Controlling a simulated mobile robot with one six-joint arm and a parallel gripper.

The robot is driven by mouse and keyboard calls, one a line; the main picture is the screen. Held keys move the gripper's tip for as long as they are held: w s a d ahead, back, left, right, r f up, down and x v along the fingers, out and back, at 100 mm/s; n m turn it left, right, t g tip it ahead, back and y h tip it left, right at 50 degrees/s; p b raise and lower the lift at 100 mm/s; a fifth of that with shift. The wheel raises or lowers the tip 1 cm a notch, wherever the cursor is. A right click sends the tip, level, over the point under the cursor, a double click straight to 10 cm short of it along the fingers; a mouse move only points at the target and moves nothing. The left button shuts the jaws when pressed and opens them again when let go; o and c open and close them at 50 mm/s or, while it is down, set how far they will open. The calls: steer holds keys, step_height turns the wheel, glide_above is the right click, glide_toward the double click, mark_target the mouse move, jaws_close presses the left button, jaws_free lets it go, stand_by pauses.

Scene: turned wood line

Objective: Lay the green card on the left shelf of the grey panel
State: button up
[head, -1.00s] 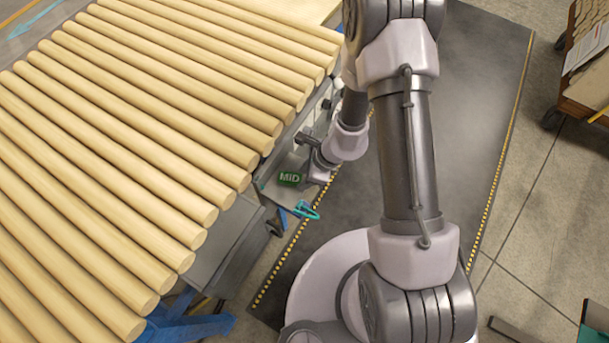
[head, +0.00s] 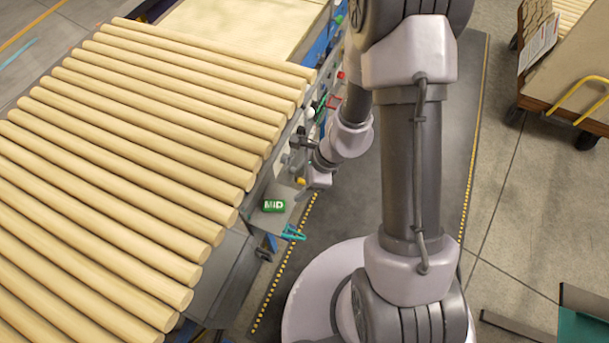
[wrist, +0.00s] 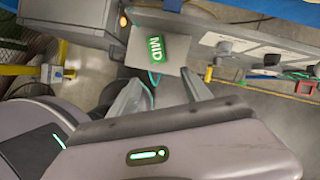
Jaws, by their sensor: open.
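The green card (head: 274,206), marked MID, lies flat on a small grey shelf (head: 270,222) at the near end of the grey panel (head: 288,160) beside the rollers. In the wrist view the card (wrist: 169,47) rests on the shelf (wrist: 140,56) at the left end of the panel (wrist: 245,50). My gripper (wrist: 168,80) is open and empty, with its fingers spread below the card in that view and apart from it. In the head view my arm's end is up and right of the card; its fingertips are hard to make out.
A turquoise looped piece (head: 293,232) hangs at the shelf's outer corner. Panel controls, including a red part (head: 334,102), lie farther along. Large wooden rollers (head: 130,150) fill the left. A cart (head: 570,70) stands at far right; the dark floor mat (head: 440,190) looks clear.

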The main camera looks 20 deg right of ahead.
steer(key=a+r+n+t, duration=0.3)
steer(key=r+n, duration=0.5)
steer(key=r, duration=1.2)
steer(key=s+d+r+n+t+h, duration=0.1)
steer(key=s+d+r+n+h, duration=0.1)
steer(key=s+r+n, duration=0.6)
steer(key=s+v, duration=0.1)
steer(key=v, duration=0.5)
steer(key=shift+d+f, duration=0.2)
steer(key=shift+f, duration=0.05)
steer(key=shift+s, duration=0.1)
step_height(320, 180, down, 13)
steer(key=b, duration=1.2)
steer(key=shift+r+b, duration=0.2)
steer(key=shift+b, duration=0.2)
